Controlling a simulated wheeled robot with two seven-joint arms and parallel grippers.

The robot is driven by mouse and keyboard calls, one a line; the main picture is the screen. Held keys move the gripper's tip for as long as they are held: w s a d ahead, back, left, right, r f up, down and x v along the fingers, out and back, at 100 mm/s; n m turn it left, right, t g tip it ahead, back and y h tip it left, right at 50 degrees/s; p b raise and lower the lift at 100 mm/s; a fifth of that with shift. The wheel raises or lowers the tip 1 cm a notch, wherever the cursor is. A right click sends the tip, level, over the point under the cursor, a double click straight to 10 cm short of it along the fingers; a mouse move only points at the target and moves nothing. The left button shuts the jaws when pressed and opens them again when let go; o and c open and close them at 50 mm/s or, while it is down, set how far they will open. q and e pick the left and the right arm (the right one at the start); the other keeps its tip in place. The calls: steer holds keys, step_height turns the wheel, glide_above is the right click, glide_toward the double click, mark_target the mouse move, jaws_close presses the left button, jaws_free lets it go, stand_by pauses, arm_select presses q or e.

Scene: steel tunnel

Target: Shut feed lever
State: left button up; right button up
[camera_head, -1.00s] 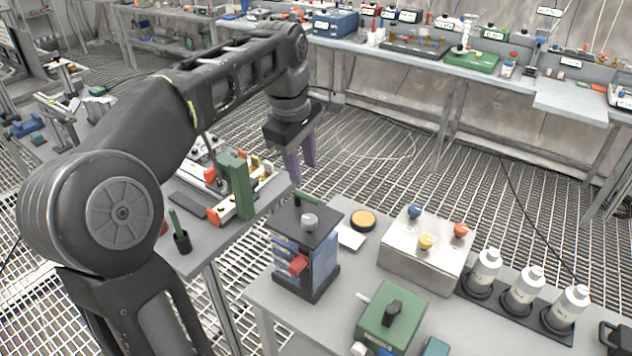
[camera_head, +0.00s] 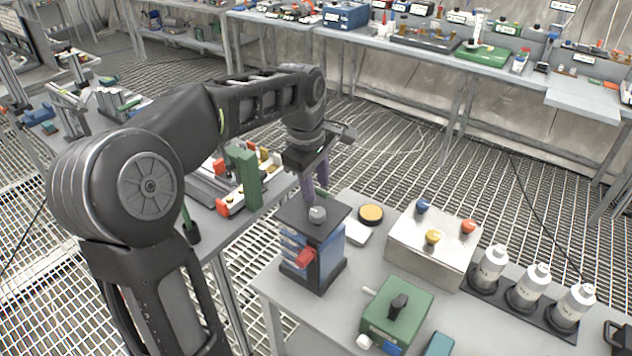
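A small machine stands at the near bench's left corner, with a black top plate (camera_head: 300,212), a blue body (camera_head: 327,246), a grey knob (camera_head: 317,214) and a red block (camera_head: 305,257) on its front. A short green bar (camera_head: 321,192) at its back edge is partly hidden; it looks like the feed lever, but no label is readable. My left gripper (camera_head: 315,188) points down with purple fingers just behind the top plate, close to the green bar. Its fingers look apart. I cannot tell whether the bar lies between them.
A yellow-topped disc (camera_head: 370,213), a metal box with coloured knobs (camera_head: 430,258), a green box with a black knob (camera_head: 394,318) and white bottles (camera_head: 527,286) stand on the same bench. A side bench holds a green upright block (camera_head: 245,178) near my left forearm.

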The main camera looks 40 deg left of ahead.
arm_select(q)
jaws_close()
stand_by(0.3)
stand_by(0.3)
